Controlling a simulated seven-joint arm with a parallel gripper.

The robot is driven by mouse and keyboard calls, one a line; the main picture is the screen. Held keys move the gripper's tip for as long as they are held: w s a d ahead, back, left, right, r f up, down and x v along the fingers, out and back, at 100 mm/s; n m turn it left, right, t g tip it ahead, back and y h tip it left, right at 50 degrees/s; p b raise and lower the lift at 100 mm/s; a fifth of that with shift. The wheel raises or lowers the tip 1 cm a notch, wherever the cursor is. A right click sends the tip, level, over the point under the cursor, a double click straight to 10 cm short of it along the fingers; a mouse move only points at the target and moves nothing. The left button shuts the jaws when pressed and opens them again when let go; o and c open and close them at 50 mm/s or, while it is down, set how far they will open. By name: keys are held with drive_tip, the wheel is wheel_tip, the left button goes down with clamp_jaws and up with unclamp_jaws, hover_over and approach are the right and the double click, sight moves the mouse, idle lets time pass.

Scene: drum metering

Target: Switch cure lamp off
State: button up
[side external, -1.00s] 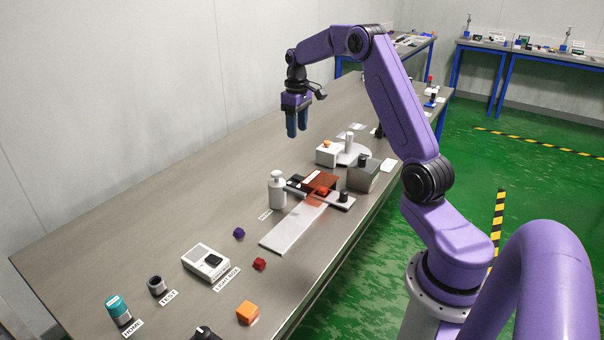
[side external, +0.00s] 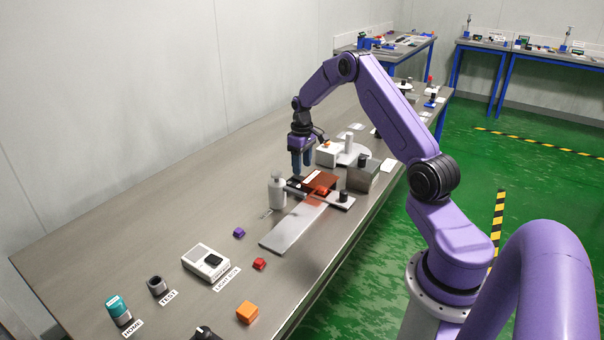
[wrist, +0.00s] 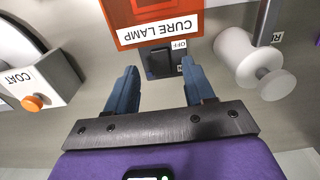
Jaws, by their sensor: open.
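The cure lamp (wrist: 155,12) is an orange-red panel with a white CURE LAMP label at the top of the wrist view. In the side view the orange-red lamp (side external: 318,180) sits at the far end of a pale flat strip. Its black switch (wrist: 166,62), with a small OFF label beside it, lies just below the name label in the wrist view. My gripper (wrist: 159,68) is open and empty, its blue fingertips framing the switch in the picture. In the side view my gripper (side external: 302,164) hangs above the table near the lamp; contact with the switch cannot be told.
A white bottle-shaped thing (side external: 277,191) stands close to the lamp. A white COAT box (wrist: 37,88) with an orange button is on the other side. A grey box (side external: 362,175) stands nearby.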

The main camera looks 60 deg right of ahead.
sight(302, 178)
drive_tip(key=shift+f, duration=2.05)
clamp_jaws()
drive_tip(key=shift+w, duration=0.1)
drive_tip(key=shift+w+r+g, duration=0.1)
drive_tip(key=shift+w+g, duration=0.1)
drive_tip(key=shift+g, duration=0.7)
unclamp_jaws()
